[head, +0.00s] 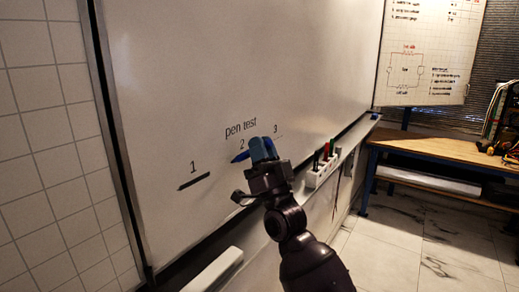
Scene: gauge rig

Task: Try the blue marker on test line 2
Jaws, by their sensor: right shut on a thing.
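The whiteboard (190,70) carries the printed words "pen test" (241,127) and the numbers 1, 2 and 3. My right gripper (262,152) is shut on the blue marker (240,157), in front of the board just below the number 2 (242,143). The marker's narrow end points left. The gripper and marker hide most of test line 2, and I cannot tell whether the tip touches the board. A thick dark stroke (195,181) lies under the number 1. A thin line shows under the number 3 (276,128). My left gripper is not in view.
A white holder (320,172) with several markers, red and green among them, sits on the board's ledge, right of my gripper. A white rounded object (214,270) lies lower left. A wooden bench (430,152) stands at the right. The board's left part is clear.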

